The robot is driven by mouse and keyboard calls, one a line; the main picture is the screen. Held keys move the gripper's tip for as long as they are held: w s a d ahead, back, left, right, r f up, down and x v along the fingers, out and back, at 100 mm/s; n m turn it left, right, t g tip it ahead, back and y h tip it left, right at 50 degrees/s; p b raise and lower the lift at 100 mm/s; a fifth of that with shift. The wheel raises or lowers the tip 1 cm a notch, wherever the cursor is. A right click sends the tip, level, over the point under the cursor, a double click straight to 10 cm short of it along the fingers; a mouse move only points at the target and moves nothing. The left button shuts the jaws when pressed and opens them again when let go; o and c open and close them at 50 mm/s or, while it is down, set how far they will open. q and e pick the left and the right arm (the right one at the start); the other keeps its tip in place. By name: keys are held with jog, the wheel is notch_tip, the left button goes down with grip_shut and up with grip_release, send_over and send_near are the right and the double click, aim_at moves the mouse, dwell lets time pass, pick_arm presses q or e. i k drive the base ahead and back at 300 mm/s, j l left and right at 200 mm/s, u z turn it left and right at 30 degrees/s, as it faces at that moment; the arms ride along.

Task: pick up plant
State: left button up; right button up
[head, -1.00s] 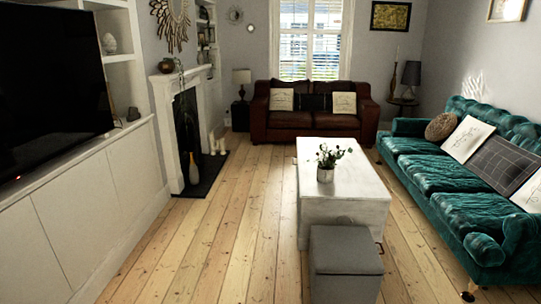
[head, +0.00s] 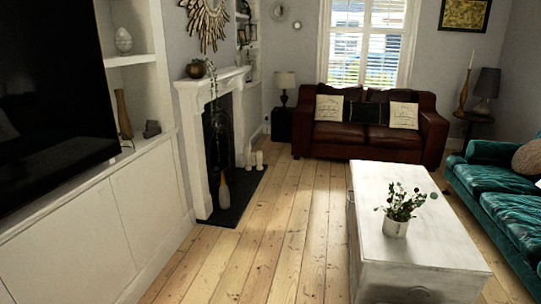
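A green leafy plant (head: 402,200) stands upright in a pale round pot (head: 395,227) on the white coffee table (head: 433,252), right of the middle of the head view. Another small plant in a brown pot (head: 196,69) stands on the fireplace mantel at the left. Neither of my grippers shows in the head view.
The floorboards (head: 272,240) between the left cabinets (head: 127,225) and the coffee table are clear. A teal sofa (head: 505,205) stands at the right and a brown leather sofa (head: 345,138) at the back. The fireplace hearth (head: 232,200) juts out at the left.

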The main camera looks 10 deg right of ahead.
aim_at(398, 216)
jog(key=i+z, duration=0.2)
jog(key=i, duration=0.25)
jog(key=i+j+z, duration=0.2)
jog(key=i, duration=0.25)
jog(key=i+j+z, duration=0.2)
jog(key=i, duration=0.25)
jog(key=i+j+z, duration=0.2)
jog(key=i, duration=0.2)
